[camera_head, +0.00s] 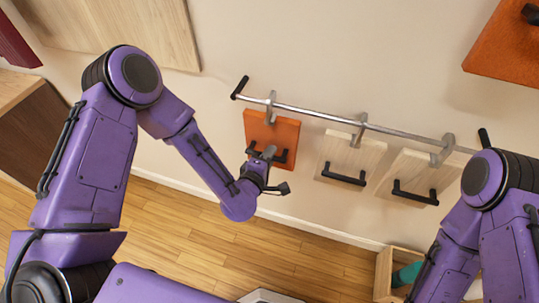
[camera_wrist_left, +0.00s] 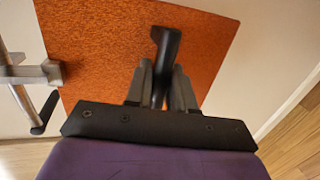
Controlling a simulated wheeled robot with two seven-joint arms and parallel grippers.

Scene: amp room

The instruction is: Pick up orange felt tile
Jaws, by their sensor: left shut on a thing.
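The orange felt tile (camera_head: 280,132) is upright against the wall, just under the metal rail, at the left end of a row of tiles. It has a black handle on its front. My left gripper (camera_head: 267,156) is at this handle and shut on it. In the left wrist view, the orange tile (camera_wrist_left: 120,50) fills the middle, and the fingers (camera_wrist_left: 160,85) close around the black handle (camera_wrist_left: 166,50). Whether the tile still hangs on its hook cannot be told. My right gripper is not in view; only my right arm shows at the lower right.
A metal rail (camera_head: 310,113) with hooks runs along the wall. Two pale wooden tiles (camera_head: 345,155) (camera_head: 412,172) with black handles sit to the right. Another orange panel (camera_head: 505,50) is at the upper right. A wooden crate (camera_head: 384,274) stands on the floor.

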